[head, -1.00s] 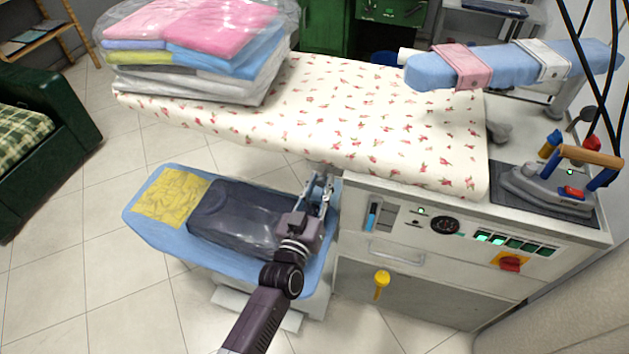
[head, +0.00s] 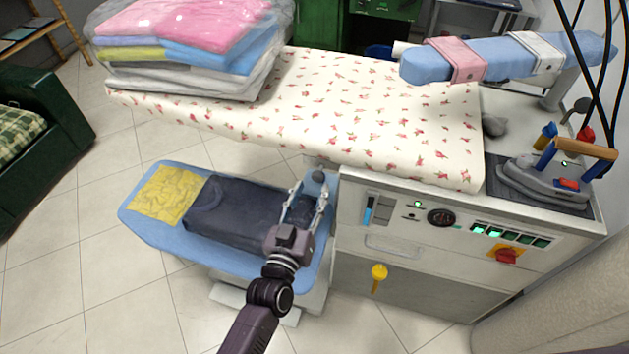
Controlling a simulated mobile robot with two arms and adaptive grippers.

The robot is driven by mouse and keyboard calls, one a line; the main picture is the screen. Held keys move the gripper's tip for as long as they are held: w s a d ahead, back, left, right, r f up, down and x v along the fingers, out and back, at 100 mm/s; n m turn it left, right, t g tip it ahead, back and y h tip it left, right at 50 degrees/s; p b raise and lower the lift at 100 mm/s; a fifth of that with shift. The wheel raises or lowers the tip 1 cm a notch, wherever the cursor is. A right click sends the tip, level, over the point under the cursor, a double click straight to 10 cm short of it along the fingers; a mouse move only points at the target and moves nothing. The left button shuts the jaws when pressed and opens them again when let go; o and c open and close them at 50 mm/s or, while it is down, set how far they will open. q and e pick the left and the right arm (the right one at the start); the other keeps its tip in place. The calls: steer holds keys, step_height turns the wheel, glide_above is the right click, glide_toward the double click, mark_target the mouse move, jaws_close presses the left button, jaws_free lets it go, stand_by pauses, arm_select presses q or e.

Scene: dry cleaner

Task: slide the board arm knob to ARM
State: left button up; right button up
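A narrow slot with a blue slider (head: 368,211) sits at the left end of the control panel (head: 465,236) on the pressing table's front. A dark rounded knob (head: 319,176) shows at the table's left corner, above the low blue board. No label is readable, so I cannot tell which of these is the board arm knob, or its setting. My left gripper (head: 308,190) is open, with its two fingers spread apart. It is just below the rounded knob in the picture, left of the slider; contact cannot be told. My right gripper is out of view.
The low blue board (head: 150,222) holds a yellow cloth (head: 168,196) and a dark garment (head: 232,212). A floral board (head: 350,105) with bagged folded clothes (head: 190,45) lies above. An iron (head: 550,178) stands right. A yellow handle (head: 379,273) hangs below the panel.

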arm_select(q)
steer(key=v, duration=0.7)
steer(key=shift+s, duration=0.25)
steer(key=shift+r, duration=0.1)
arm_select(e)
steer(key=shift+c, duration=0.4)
